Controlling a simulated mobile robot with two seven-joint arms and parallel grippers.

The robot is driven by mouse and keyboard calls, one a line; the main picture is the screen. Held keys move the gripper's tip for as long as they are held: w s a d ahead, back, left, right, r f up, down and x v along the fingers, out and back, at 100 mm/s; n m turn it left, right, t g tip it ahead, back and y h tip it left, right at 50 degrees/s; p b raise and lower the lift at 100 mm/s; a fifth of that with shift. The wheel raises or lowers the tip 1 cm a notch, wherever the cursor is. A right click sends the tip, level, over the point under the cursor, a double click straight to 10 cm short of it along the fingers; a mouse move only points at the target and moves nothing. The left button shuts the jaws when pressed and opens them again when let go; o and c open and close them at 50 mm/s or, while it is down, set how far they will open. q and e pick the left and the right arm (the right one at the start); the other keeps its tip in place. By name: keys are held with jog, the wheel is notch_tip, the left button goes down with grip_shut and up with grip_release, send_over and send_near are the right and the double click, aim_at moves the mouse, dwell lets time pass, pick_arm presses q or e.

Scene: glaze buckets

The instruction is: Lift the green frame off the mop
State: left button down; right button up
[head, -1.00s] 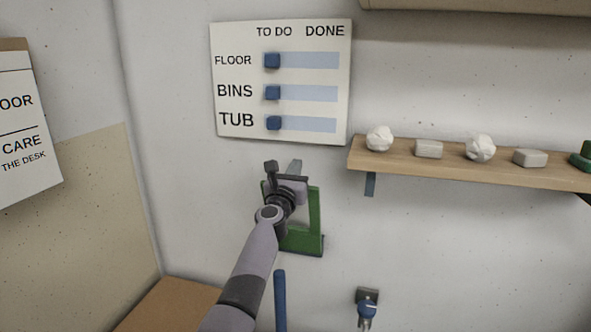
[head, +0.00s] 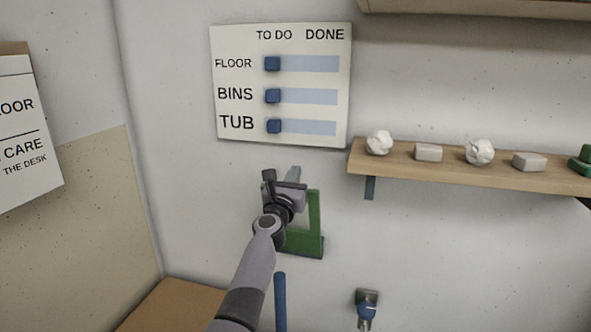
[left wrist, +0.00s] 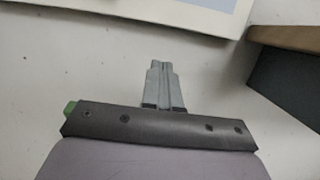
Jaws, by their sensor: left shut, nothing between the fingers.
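The green frame (head: 314,222) is upright against the wall, below the white board. My left gripper (head: 294,171) is in front of its upper left part and hides it there. The left wrist view shows the two grey fingers (left wrist: 163,84) together, with nothing between them. A small green piece (left wrist: 71,108) shows beside the gripper body in that view. A blue pole (head: 280,300), perhaps the mop's handle, stands below the frame; I cannot see the mop's head or whether the frame touches it. My right gripper is not in view.
The white board (head: 232,78) with blue sliders hangs above the gripper. A wooden shelf (head: 460,169) with white lumps and blocks juts out to the right. A brown surface (head: 172,304) is at lower left.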

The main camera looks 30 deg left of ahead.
pick_arm(q)
jog(key=p+v, duration=0.2)
jog(key=v, duration=0.3)
jog(key=shift+s, duration=0.35)
jog(key=shift+d, duration=0.1)
